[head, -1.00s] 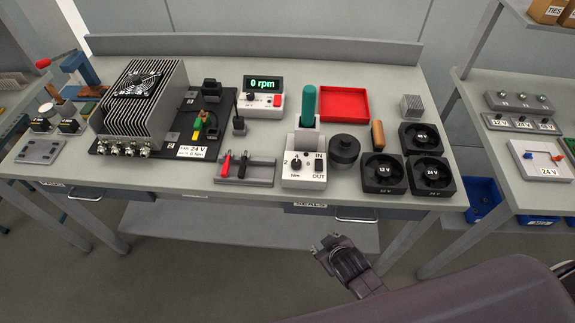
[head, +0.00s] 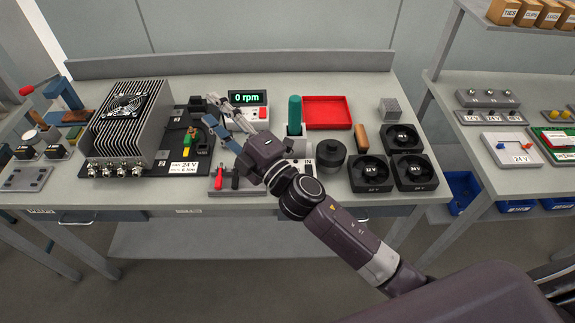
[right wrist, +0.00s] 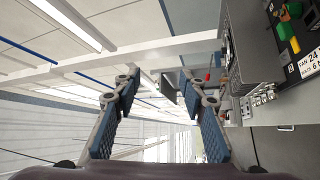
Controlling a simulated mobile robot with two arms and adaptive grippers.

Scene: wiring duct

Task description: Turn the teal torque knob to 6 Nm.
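A teal upright handle (head: 295,112) stands in a white-grey unit (head: 307,165) at the middle of the bench. Most of the unit's front, including the dial seen earlier, is hidden behind my right arm. My right gripper (head: 215,109) is open and empty, above the bench to the left of the teal handle. Its blue-padded fingers also stand apart in the right wrist view (right wrist: 160,88), with nothing between them. A label (head: 185,167) on the black board appears to read 24 V and 6 Nm. My left gripper is not in view.
A finned heat sink unit (head: 140,130) stands at left. A display (head: 248,98) reads 0 rpm. A red tray (head: 327,112), a round black part (head: 331,155) and several black fans (head: 370,174) lie right of the unit. A red probe (head: 219,178) stands in a holder just below my right wrist.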

